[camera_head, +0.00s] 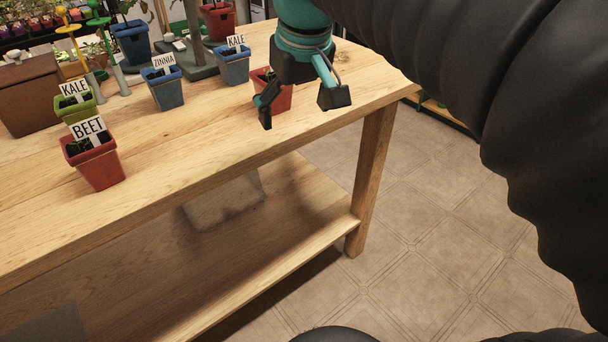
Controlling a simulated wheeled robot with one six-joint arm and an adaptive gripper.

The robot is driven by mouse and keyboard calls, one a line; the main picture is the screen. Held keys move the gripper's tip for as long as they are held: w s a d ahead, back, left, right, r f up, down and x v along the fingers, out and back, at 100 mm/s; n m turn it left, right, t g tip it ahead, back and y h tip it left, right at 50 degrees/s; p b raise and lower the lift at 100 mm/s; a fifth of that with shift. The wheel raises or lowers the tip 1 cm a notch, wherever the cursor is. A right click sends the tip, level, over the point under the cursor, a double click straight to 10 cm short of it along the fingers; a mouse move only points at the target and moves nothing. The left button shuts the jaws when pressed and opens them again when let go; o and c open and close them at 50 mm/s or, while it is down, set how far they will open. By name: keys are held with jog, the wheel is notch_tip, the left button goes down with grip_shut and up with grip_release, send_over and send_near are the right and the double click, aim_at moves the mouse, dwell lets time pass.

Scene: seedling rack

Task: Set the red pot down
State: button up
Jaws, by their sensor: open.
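A small red pot (284,97) with a little green in it appears to stand on the wooden table (210,128) near its right end. My gripper (300,109) is in front of and above this pot and partly hides it. The two fingers are spread, one toward the pot's left side and one to its right, with nothing seen clamped between them. Another red pot (97,168), with a BEET label, stands upright near the table's front edge at the left.
A green KALE pot (73,109), a blue ZINNIA pot (167,92) and a blue KALE pot (233,68) stand on the table. A brown box (28,93) is at the left. Bare wood lies between the BEET pot and my gripper. My dark arm fills the right.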

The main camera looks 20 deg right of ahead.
jog(key=s+f+m+t, duration=0.1)
jog(key=s+f+t, duration=0.1)
jog(key=s+f, duration=0.8)
notch_tip(320, 180, down, 5)
jog(key=shift+s+r+m, duration=0.1)
jog(key=shift+s+m, duration=0.15)
jog(key=shift+m, duration=0.05)
